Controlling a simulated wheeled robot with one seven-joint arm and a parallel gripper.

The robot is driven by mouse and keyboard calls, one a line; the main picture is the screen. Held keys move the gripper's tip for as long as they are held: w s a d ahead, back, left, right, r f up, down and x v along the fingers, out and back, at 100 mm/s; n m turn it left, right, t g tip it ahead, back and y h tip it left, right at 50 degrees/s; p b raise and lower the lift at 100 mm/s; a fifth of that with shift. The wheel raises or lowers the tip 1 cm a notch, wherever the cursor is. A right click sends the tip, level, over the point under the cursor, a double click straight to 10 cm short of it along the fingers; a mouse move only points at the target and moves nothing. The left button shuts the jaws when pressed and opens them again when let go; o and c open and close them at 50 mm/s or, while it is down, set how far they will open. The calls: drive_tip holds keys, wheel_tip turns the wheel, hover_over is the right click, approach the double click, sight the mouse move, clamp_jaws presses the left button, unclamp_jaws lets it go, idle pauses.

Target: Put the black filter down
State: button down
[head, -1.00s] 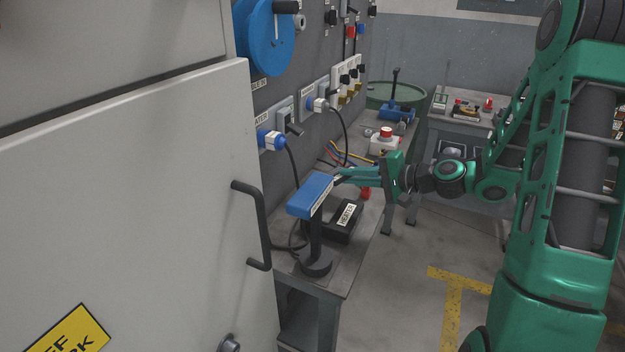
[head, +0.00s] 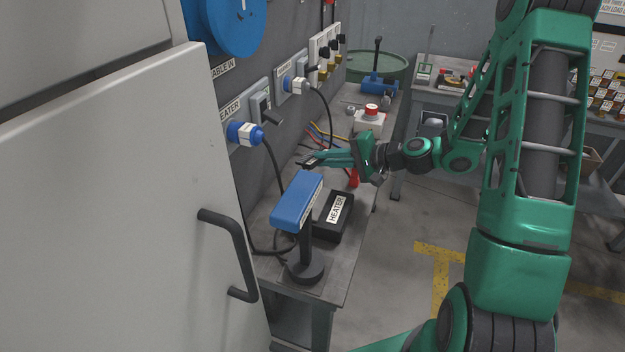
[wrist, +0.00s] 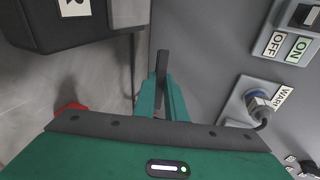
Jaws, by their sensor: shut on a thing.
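My gripper (head: 326,158) has green fingers and reaches left over the back part of the narrow grey bench (head: 345,268). It is shut on a thin black piece, which I take to be the black filter (head: 308,163), just beyond the blue-topped stand in the picture. The wrist view shows the filter (wrist: 162,64) as a narrow dark bar held upright between the fingertips (wrist: 162,88). The filter looks raised above the bench. Its broad face is turned away, and its lower end is hidden by the fingers.
A stand with a blue top (head: 298,200) and a black box labelled HEATER (head: 334,216) stand close on the near bench. A red-buttoned box (head: 370,118), loose wires and a blue vise (head: 380,84) are farther back. The grey wall panel (head: 225,85) with plugs borders the left.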

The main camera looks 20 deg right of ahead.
sight(326, 183)
drive_tip(key=shift+f, duration=2.6)
drive_tip(key=c, duration=2)
unclamp_jaws()
drive_tip(key=shift+s, duration=0.1)
drive_tip(key=shift+v, duration=3.95)
